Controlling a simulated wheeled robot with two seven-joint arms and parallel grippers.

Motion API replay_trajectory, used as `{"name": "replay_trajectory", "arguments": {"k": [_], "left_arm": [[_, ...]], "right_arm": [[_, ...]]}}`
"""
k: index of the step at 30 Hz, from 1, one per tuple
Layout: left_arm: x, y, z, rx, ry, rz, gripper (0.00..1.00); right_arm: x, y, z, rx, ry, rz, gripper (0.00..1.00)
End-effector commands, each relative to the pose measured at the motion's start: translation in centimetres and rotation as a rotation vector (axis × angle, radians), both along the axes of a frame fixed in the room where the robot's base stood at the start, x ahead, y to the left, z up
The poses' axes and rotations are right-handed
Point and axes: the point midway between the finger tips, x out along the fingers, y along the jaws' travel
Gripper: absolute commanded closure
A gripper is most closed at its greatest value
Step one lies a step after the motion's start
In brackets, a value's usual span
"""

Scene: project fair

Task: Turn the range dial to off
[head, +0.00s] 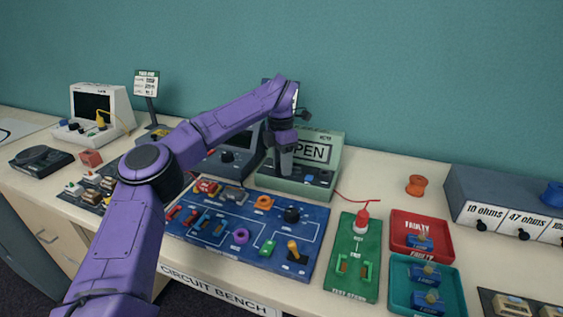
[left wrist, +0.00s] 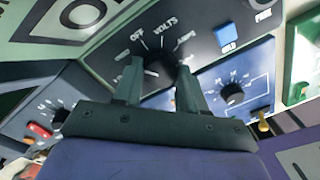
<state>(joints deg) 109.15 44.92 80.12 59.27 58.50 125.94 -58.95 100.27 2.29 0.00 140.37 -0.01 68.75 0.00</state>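The green bench meter (head: 328,178) stands at the back of the table, its display partly covered by my arm in the head view and reading "PEN". Its black range dial (left wrist: 160,67) shows in the left wrist view, with OFF at its upper left and VOLTS above it. My left gripper (head: 286,172) points down at the meter's panel and hides the dial in the head view. In the left wrist view its two fingers (left wrist: 158,72) stand apart, one on each side of the dial. I cannot tell whether they touch it. The dial's pointer is not clear. My right gripper is not in view.
A blue circuit board (head: 212,232) with knobs lies in front of the meter. A green test stand (head: 344,278) with a red probe lies right of it. Red (head: 401,244) and teal (head: 399,295) trays are farther right. An orange spool (head: 416,185) sits behind, with free table around it.

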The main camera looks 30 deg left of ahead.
Motion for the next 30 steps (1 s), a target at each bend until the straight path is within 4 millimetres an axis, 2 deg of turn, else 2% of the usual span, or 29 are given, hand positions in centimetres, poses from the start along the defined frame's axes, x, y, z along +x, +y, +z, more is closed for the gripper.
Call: {"name": "replay_trajectory", "arguments": {"k": [6,11,30], "left_arm": [[0.0,0.0,0.1,0.001,-0.001,-0.004,0.89],[0.0,0.0,0.4,0.001,0.0,-0.039,0.89],[0.1,0.0,0.6,0.001,-0.001,-0.472,0.89]], "right_arm": [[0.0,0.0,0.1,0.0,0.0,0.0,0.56],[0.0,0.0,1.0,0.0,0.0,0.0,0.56],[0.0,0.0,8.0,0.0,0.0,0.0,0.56]]}}
